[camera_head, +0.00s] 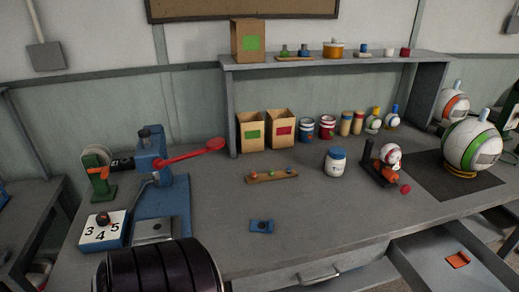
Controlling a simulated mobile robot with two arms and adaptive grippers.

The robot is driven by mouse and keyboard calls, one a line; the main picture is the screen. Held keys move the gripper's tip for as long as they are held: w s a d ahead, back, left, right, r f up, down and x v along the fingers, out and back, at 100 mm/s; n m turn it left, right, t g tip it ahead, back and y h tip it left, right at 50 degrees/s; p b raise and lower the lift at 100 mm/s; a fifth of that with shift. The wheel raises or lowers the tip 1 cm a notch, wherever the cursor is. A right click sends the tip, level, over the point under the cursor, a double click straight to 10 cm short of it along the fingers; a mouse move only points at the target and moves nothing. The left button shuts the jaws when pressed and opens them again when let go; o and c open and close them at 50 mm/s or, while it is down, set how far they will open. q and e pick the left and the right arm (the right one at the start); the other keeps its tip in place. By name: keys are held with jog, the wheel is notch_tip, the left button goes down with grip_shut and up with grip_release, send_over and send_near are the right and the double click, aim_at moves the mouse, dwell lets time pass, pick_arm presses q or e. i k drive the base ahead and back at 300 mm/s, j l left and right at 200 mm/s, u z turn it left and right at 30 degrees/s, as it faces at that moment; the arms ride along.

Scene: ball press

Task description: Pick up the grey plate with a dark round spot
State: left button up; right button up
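A grey plate (153,227) lies on the front of the blue press base (168,198), at the left of the workbench. It seems to have a small dark round spot, and its front edge is close to a black ribbed shape at the bottom of the picture. A small blue plate (262,225) with a dark round centre lies alone on the bench, right of the press. Neither gripper's fingers show in this view.
The press has a long red lever (190,155) reaching right. A numbered block (103,230) stands left of the grey plate. A wooden strip (272,176) with small balls and a white jar (335,163) stand behind. An open drawer (440,262) juts out at right.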

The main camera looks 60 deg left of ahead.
aim_at(146, 230)
jog(key=u, duration=2.8)
jog(key=k+j+u, duration=0.1)
jog(key=j+u, duration=0.15)
jog(key=j, duration=0.1)
